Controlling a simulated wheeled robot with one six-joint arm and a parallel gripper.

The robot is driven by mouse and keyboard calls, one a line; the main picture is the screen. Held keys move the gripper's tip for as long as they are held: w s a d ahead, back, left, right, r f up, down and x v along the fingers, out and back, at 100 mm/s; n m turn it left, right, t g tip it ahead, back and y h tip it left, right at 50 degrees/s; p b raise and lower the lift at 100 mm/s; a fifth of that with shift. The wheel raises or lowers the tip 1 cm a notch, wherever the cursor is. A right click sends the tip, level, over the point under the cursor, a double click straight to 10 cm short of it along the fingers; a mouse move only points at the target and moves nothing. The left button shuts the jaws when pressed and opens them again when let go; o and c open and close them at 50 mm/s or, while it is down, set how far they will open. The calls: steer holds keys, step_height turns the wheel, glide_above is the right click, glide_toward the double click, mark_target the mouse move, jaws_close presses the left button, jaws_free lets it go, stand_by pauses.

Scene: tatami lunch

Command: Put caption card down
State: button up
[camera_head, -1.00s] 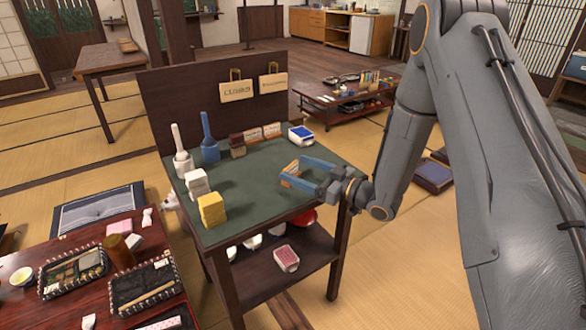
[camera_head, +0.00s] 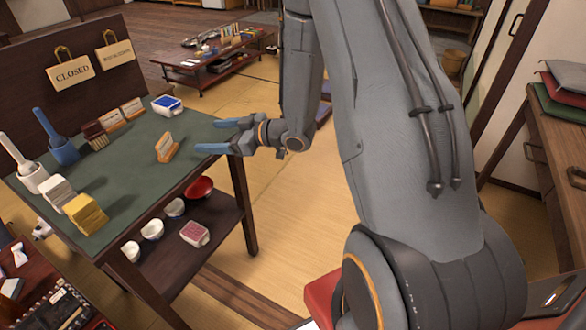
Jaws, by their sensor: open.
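My gripper (camera_head: 206,137) has blue fingers. It is open and empty, to the right of the card at the table's right edge, with a gap between fingers and card. Two similar cards in holders, one (camera_head: 111,119) beside the other (camera_head: 132,106), stand farther back.
A blue and white box (camera_head: 167,105) sits at the back right corner. Bowls, including a red bowl (camera_head: 200,188), are on the lower shelf. A low table (camera_head: 210,70) stands behind.

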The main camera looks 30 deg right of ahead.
steer(key=s+d+r+m+g+h, duration=0.1)
steer(key=s+d+m+g+h, duration=0.15)
steer(key=s+d+h, duration=0.35)
steer(key=s+d+r+m+g+h, duration=0.1)
steer(key=d+m+h, duration=0.35)
steer(key=d, duration=0.35)
steer(key=s+a+r+m+g, duration=0.1)
steer(key=s+r+m+g, duration=0.1)
steer(key=s, duration=0.9)
steer(key=s+a+r+m+g, duration=0.1)
steer(key=s+g, duration=0.4)
steer(key=s, duration=0.6)
steer(key=shift+s+a+r+m, duration=0.35)
steer(key=shift+s+m, duration=0.05)
steer(key=shift+m, duration=0.3)
